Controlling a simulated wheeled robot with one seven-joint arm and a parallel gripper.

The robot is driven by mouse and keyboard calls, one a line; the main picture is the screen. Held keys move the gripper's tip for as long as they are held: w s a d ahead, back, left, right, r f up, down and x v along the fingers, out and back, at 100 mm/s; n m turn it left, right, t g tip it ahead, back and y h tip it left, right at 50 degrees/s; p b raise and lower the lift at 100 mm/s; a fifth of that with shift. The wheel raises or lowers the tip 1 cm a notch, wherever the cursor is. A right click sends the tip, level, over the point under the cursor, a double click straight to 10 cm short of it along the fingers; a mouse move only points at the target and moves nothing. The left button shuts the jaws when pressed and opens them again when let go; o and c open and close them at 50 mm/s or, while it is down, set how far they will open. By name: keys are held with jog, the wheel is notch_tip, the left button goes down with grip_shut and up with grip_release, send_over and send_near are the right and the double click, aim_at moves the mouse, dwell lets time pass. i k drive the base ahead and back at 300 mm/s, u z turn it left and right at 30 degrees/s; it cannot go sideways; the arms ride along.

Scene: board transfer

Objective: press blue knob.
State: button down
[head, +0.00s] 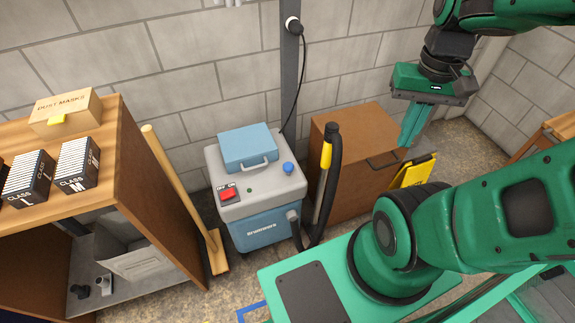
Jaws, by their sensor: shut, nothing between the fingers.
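The blue knob (288,168) is a small round knob on the right side of the top of a grey and blue machine (262,208). A red OFF/ON switch (228,196) sits at the front left of the same top. A blue lid with a handle (248,147) is at the back of the top. My gripper (409,140) is at the upper right, pointing down, with its green fingers shut and empty. It is well to the right of the knob and above the brown cabinet's right side, touching nothing that I can make out.
A brown cabinet (345,180) stands right of the machine, with a black and yellow hose wand (327,165) between them. A wooden shelf (165,215) with boxes and a leaning broom (180,190) is at left. A yellow sign (417,171) stands behind my arm. A cord runs down the wall.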

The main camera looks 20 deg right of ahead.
aim_at(289, 167)
jog(key=z, duration=1.55)
jog(key=k, duration=1)
jog(key=u, duration=1.8)
jog(key=i, duration=0.5)
jog(key=u, duration=0.15)
